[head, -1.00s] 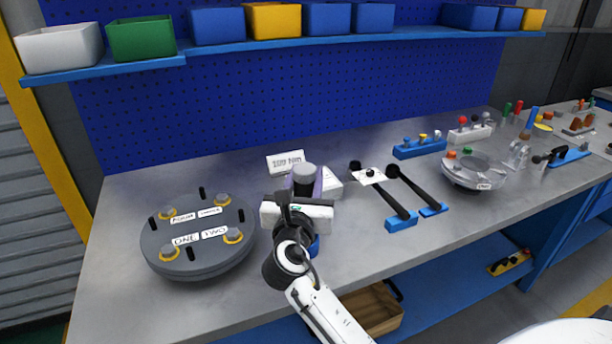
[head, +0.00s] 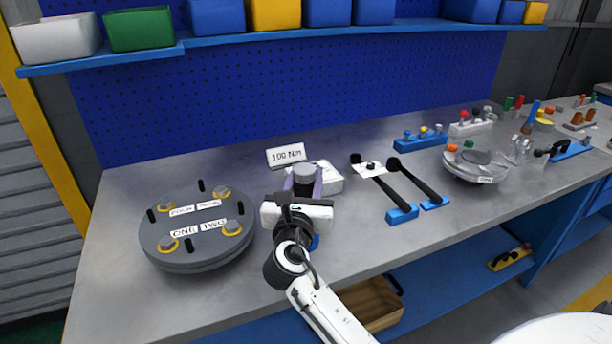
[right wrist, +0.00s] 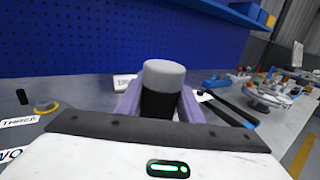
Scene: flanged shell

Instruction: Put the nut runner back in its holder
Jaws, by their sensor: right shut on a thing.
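My right gripper (head: 303,182) is shut on the nut runner (head: 304,170), a dark upright cylinder with a grey cap. In the right wrist view the nut runner (right wrist: 163,80) stands between the two purple fingers. The gripper is over the middle of the bench, in front of a white block (head: 328,177) and the 100 Nm sign (head: 286,156). A bit of blue (head: 315,242) shows beside my wrist; I cannot tell if it is the holder. The lower end of the nut runner is hidden behind my gripper. My left gripper is not in view.
A round grey flanged shell (head: 196,258) with labelled bolts lies close on the left. Two black wrenches (head: 420,183) rest on blue supports to the right. A shelf with bins (head: 274,14) runs above the back. Bare bench lies in front of the wrenches.

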